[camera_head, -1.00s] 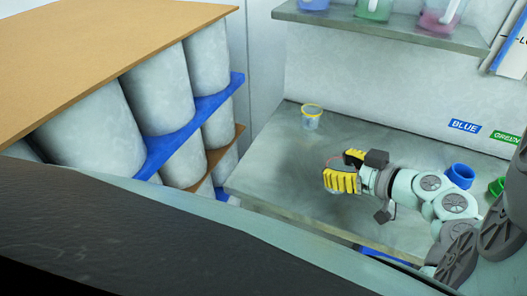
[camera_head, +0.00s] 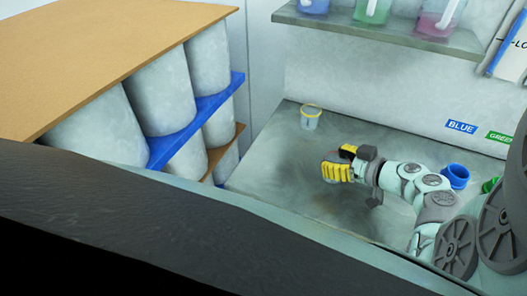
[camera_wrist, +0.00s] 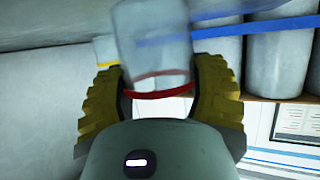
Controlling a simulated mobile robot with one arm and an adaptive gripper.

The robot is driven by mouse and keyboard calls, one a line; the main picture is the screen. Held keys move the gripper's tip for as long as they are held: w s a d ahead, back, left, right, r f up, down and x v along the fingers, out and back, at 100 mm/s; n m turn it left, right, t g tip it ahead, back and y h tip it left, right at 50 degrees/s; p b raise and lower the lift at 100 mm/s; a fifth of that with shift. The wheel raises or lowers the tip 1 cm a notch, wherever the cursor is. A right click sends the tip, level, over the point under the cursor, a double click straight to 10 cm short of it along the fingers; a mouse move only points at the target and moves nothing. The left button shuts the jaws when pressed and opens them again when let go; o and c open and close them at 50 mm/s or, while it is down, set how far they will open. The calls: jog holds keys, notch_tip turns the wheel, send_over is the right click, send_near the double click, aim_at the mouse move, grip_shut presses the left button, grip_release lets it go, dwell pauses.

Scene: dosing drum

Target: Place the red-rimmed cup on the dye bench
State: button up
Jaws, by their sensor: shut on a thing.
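The red-rimmed cup (camera_wrist: 153,45) is between the yellow fingers of my gripper (camera_wrist: 160,95) in the wrist view. It is pale and translucent, with its red rim close to the palm and its body reaching away. In the head view my gripper (camera_head: 338,170) appears over the grey dye bench (camera_head: 265,175), and the held cup cannot be made out there. How high the cup is above the bench cannot be told.
A yellow-rimmed cup (camera_head: 311,118) stands at the bench's back left. A blue container (camera_head: 455,177) and a green one (camera_head: 490,185) are at the right, near wall labels. A shelf (camera_head: 390,32) with jugs hangs above. Stacked drums (camera_head: 160,90) fill the left.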

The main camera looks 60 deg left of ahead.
jog(key=shift+f+b, duration=0.3)
jog(key=shift+f, duration=0.05)
jog(key=o, duration=0.9)
jog(key=shift+r, duration=0.1)
jog(key=shift+r, duration=0.1)
jog(key=b+v, duration=0.2)
jog(key=v, duration=1)
jog(key=shift+b, duration=0.4)
